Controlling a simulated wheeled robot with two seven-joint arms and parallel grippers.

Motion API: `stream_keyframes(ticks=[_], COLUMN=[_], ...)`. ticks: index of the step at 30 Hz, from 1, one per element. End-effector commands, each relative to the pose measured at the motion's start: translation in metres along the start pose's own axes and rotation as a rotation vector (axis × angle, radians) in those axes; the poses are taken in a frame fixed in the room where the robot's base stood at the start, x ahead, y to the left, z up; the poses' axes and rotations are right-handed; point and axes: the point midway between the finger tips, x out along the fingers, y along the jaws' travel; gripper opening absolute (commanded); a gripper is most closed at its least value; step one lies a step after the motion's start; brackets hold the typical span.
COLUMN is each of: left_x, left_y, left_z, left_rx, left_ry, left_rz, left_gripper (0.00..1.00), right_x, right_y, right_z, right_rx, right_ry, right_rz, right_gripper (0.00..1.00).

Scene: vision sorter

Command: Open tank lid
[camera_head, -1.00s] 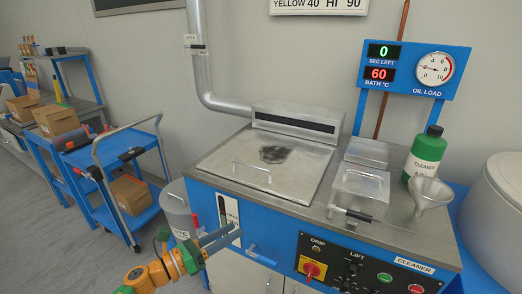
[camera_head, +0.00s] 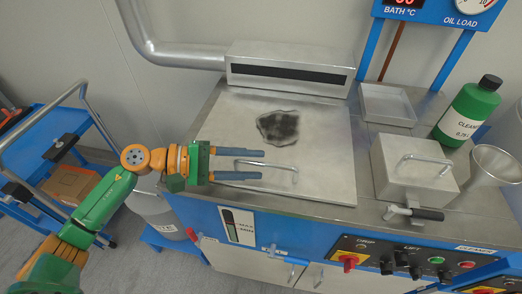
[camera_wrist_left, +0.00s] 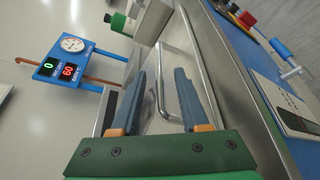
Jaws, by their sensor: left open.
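The tank lid (camera_head: 225,130) is a large flat steel plate, lying shut on the blue machine, with a dark stain on it. Its wire handle (camera_head: 282,167) stands near the front edge. My left gripper (camera_head: 262,165) is open, with its two blue-grey fingers pointing right over the lid, level with the handle's left end. In the left wrist view the handle (camera_wrist_left: 168,62) shows between and beyond the open fingers (camera_wrist_left: 160,85). I cannot tell whether a finger touches it. My right gripper is not in view.
A smaller steel box with a handle (camera_head: 400,185) and a black-gripped lever stands right of the lid. A vent box (camera_head: 240,72) lines the lid's back edge.

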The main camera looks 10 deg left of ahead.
Motion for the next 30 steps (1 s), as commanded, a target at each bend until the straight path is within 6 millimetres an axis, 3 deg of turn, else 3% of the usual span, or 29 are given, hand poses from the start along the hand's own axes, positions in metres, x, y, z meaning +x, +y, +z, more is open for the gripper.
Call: stream_keyframes(ticks=[1,6,13,14,18,19,30], left_x=[0.008,0.030,0.033,0.033,0.033,0.033,0.033], left_y=[0.007,0.003,0.000,0.000,0.000,0.000,0.000], left_z=[0.005,0.002,0.000,0.000,0.000,0.000,0.000], left_rx=[0.000,-0.002,-0.002,-0.002,-0.002,-0.002,-0.003], left_ry=[-0.004,0.000,0.001,0.001,0.001,0.000,0.000], left_rz=[0.002,0.002,0.001,0.001,0.001,0.001,0.000], left_gripper=[0.45,0.45,0.45,0.42,0.04,0.00,0.00], right_x=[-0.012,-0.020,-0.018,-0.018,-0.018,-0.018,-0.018], right_y=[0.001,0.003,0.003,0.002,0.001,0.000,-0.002], right_z=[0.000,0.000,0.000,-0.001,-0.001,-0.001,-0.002], right_rx=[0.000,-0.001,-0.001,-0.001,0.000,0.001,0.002], right_ry=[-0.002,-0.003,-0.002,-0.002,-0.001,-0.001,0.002], right_rz=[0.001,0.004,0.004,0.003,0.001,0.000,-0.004], right_gripper=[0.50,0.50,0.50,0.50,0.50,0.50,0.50])
